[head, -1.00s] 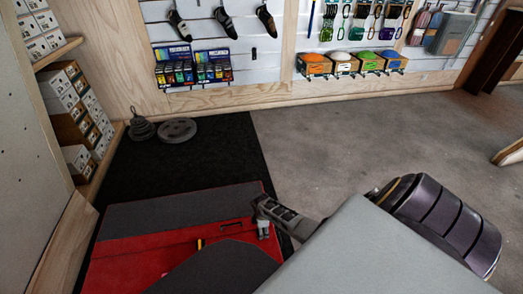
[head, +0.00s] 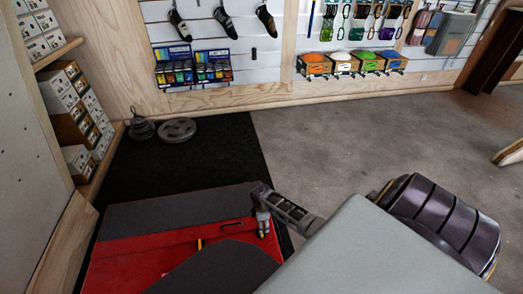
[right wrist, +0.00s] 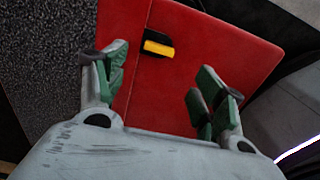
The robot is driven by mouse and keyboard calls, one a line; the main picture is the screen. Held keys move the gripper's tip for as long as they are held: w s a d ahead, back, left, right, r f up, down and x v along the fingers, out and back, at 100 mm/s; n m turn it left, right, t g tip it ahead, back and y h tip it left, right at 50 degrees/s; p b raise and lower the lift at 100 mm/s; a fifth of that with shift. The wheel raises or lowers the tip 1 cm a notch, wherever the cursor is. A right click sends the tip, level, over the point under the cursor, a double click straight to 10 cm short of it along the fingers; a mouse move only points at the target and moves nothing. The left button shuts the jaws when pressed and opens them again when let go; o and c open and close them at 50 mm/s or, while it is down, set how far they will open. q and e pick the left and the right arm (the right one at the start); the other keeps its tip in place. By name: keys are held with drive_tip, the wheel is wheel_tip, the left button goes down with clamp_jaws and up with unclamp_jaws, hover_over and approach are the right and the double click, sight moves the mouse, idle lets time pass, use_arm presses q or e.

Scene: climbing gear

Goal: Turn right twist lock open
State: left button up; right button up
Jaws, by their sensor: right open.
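A red and grey pad-like case (head: 150,247) lies at the bottom of the head view, with a red face and grey panels. A small yellow and black piece, which looks like a twist lock (head: 200,244), sits on its red face. The same piece shows in the right wrist view (right wrist: 158,47), beyond the fingertips and apart from them. My right gripper (head: 263,228) is over the right part of the case. In the right wrist view my right gripper (right wrist: 160,72) is open, with green-padded fingers apart and nothing between them. My left gripper is not in view.
A black mat (head: 190,165) lies behind the case, with grey weight plates (head: 177,130) at its far end. Shelves of boxes (head: 75,125) stand at the left. A display wall with hanging gear runs along the back. The grey floor (head: 340,140) at right is clear.

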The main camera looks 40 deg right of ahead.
drive_tip(key=shift+r, duration=0.9)
